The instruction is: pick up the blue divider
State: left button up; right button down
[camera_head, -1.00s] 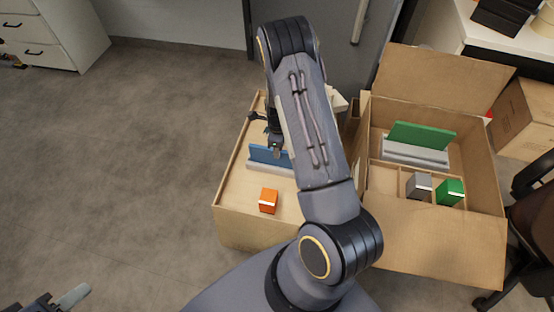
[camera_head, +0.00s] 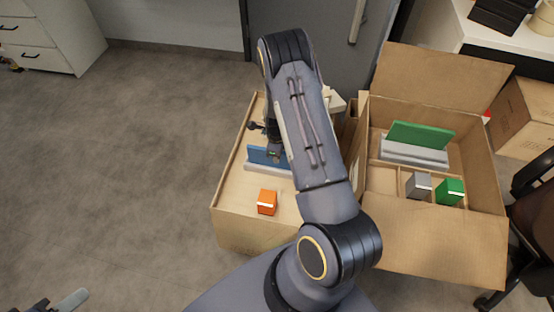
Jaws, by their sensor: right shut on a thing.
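The blue divider (camera_head: 257,156) stands upright in a pale grey slotted holder (camera_head: 256,169) on the box top at centre. My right gripper (camera_head: 273,156) reaches down from above and is shut on the divider's upper edge. My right forearm hides the divider's right end and part of the holder. Only a bit of my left gripper (camera_head: 66,301) shows at the lower left corner, far from the divider. I cannot tell whether it is open.
An orange block (camera_head: 267,202) lies in front of the holder on the box top (camera_head: 235,195). To the right, an open carton (camera_head: 440,232) holds a green divider (camera_head: 420,135) in a grey holder, a grey block (camera_head: 418,186) and a green block (camera_head: 449,192). Floor at left is clear.

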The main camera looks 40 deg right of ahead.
jog(key=shift+r, duration=0.5)
notch_tip(320, 180, up, 2)
jog(key=shift+r+p, duration=0.2)
jog(key=shift+p, duration=0.2)
jog(key=s+a+r+p, duration=0.3)
jog(key=s+r, duration=0.6)
jog(key=s, duration=0.4)
jog(key=shift+s+r, duration=0.3)
jog(key=shift+s, duration=0.05)
